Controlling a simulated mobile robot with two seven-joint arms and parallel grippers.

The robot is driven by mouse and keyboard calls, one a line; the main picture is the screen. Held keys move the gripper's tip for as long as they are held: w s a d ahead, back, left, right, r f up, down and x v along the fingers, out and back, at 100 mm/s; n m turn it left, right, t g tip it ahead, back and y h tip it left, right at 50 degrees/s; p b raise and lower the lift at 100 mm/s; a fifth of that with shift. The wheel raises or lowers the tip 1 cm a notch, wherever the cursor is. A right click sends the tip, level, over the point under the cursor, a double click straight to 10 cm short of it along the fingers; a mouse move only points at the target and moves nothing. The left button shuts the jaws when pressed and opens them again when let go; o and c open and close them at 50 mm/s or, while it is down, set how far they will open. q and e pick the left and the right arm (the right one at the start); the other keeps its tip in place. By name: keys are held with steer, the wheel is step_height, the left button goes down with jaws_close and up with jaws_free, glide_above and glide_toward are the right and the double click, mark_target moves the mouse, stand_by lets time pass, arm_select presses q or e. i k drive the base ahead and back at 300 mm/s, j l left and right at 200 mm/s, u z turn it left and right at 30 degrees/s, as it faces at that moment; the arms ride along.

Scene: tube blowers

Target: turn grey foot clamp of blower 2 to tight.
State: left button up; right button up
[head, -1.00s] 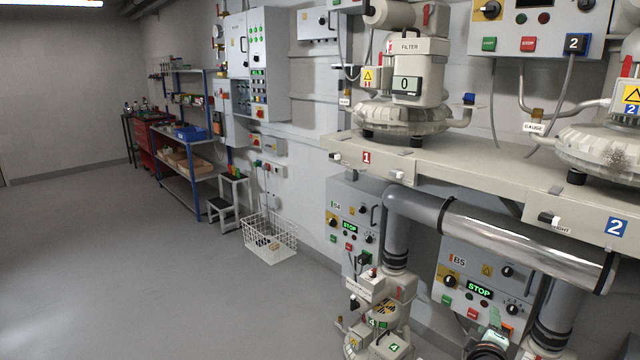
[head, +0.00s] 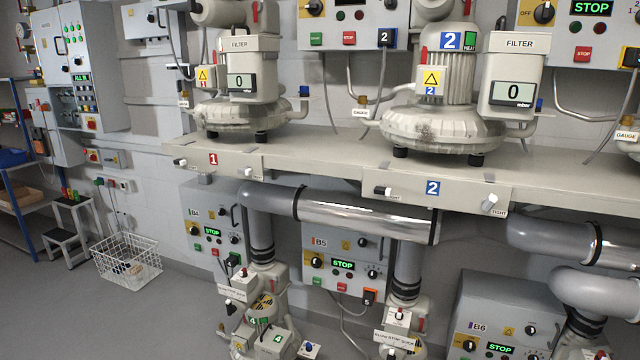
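Blower 2 (head: 442,130) stands on the beige shelf right of centre, with a blue "2" plate and a filter box (head: 512,75) reading 0. On the shelf's front edge below it is a blue "2" sign (head: 432,188). Left of the sign is a foot clamp with a dark end (head: 382,191), its lever lying roughly level. Right of the sign is a light grey foot clamp (head: 489,203), its lever tilted, with a "TIGHT" label beside it. The label's other words are too small to read. Neither of my grippers is in view.
Blower 1 (head: 235,110) stands left on the same shelf (head: 330,150). Silver pipe (head: 370,215), lower blowers and control boxes B4, B5 (head: 343,264) and B6 (head: 497,318) fill the space underneath. A white wire basket (head: 128,262) is on the floor. Open floor lies at lower left.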

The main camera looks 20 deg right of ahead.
mark_target(488, 203)
steer(key=z, duration=1.35)
